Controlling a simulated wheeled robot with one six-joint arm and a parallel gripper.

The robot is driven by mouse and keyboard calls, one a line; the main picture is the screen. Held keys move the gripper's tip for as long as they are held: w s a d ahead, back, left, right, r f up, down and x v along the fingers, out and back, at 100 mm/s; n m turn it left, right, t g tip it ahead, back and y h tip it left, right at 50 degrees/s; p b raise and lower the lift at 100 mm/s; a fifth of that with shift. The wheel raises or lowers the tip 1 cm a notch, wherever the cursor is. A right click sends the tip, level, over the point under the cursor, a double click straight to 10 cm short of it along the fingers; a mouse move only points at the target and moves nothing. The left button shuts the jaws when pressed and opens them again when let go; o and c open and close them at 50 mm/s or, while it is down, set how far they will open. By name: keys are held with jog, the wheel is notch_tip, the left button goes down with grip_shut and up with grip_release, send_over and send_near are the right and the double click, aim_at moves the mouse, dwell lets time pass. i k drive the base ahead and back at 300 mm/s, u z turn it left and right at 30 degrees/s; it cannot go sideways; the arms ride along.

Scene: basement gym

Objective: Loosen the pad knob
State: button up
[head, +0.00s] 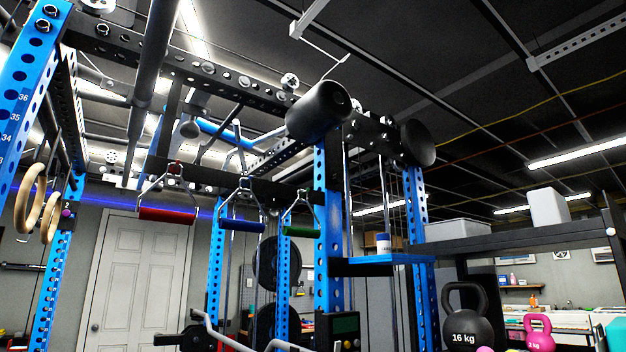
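A black cylindrical roller pad (318,112) sits high on the blue rack, at the picture's middle. A second round black pad (418,143) is to its right. A dark perforated bracket (372,135) with several round fittings lies between them. I cannot tell which fitting, if any, is the pad knob. A small purple knob (67,213) also shows on the left upright. My gripper is not in view.
Red (168,215), blue (242,225) and green (298,231) handles hang below the rack. Wooden rings (38,205) hang at left. A blue shelf (390,258) holds a small white tub (383,243). Kettlebells (466,318) stand on a dark rack at lower right.

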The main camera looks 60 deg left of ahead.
aim_at(338, 179)
jog(key=u, duration=0.85)
jog(key=i, duration=0.8)
jog(key=u, duration=0.9)
